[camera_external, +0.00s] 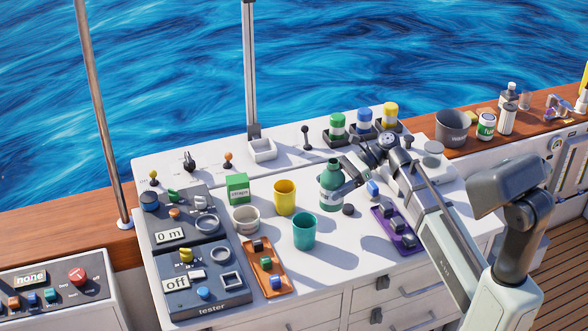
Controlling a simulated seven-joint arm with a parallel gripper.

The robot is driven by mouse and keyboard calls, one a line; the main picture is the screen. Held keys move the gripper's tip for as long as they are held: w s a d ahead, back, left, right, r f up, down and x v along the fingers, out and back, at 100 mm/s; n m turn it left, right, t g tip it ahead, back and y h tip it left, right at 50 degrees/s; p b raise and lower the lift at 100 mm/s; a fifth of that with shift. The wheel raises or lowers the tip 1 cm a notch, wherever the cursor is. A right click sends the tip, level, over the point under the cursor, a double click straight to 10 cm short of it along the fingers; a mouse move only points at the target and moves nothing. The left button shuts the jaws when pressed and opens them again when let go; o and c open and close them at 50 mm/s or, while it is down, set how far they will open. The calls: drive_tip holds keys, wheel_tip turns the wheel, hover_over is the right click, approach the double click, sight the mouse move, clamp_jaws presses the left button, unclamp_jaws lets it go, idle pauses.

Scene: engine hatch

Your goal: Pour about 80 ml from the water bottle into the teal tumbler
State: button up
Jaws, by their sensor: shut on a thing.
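The teal tumbler (304,232) stands upright on the white counter, near its front middle. A dark green bottle with a pale band, which I take as the water bottle (330,183), stands upright behind and to the right of the tumbler. My gripper (338,186) reaches in from the right and is shut on the bottle at its side. The bottle looks at or near counter height; I cannot tell whether its base touches. The far fingertips and the tumbler's contents are hidden.
A yellow cup (285,196) stands behind the tumbler, with a pale cup (245,218) and green box (237,187) to the left. An orange tray (265,270) lies left of the tumbler, a purple tray (397,229) to the right. Bare counter lies between tumbler and purple tray.

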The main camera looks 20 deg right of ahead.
sight(331, 204)
wheel_tip(331, 204, down, 8)
drive_tip(key=shift+r, duration=0.15)
idle(0.3)
drive_tip(key=shift+a+r+h, duration=0.1)
drive_tip(key=shift+h, duration=0.2)
